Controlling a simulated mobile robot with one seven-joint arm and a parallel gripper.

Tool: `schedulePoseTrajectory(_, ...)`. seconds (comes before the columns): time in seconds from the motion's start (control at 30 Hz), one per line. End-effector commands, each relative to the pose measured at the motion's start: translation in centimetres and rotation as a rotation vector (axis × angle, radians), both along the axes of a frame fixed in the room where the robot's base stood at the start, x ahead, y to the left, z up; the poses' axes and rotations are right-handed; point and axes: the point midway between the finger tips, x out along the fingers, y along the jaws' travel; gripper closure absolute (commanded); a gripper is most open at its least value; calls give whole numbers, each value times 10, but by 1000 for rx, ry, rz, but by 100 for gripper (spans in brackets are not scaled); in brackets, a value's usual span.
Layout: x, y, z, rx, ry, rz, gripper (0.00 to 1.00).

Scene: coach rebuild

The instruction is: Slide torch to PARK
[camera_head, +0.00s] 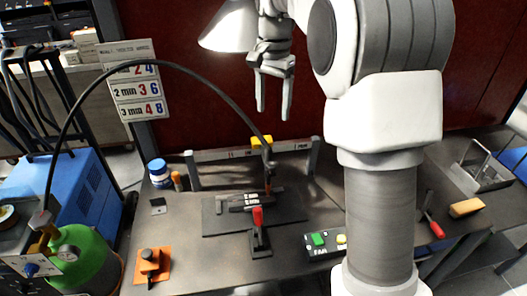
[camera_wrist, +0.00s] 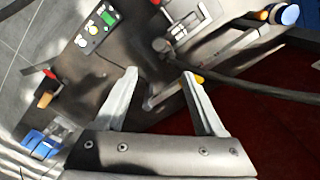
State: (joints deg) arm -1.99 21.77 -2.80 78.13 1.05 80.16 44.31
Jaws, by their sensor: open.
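The torch (camera_head: 268,168) hangs at the end of a thick black hose, beside a yellow block (camera_head: 257,142) on a light grey crossbar (camera_head: 225,153). Its tip is over the clamped dark workpiece. In the wrist view the hose (camera_wrist: 255,88) runs to a grey round end (camera_wrist: 163,46), and the crossbar (camera_wrist: 163,97) shows between my fingers. No PARK mark is readable. The bar has small marks too small to read. My gripper (camera_head: 273,112) is open and empty, above and behind the crossbar; it also shows in the wrist view (camera_wrist: 159,74).
A red-handled clamp (camera_head: 258,218) stands on a dark plate (camera_head: 215,221). A button box (camera_head: 325,243) with green and yellow buttons sits front right. An orange-based knob (camera_head: 150,262) is front left. A blue-white jar (camera_head: 159,173) stands at left. The hose arches over the bench from a green cylinder (camera_head: 85,258).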

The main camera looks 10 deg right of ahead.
Motion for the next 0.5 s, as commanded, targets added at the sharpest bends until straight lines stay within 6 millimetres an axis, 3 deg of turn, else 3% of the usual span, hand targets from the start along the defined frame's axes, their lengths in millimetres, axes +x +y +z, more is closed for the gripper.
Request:
schedulePoseTrajectory(0.17,-1,0,-25,1,4,0,29)
schedulePoseTrajectory(0.5,-2,0,-99,0,4,1,29)
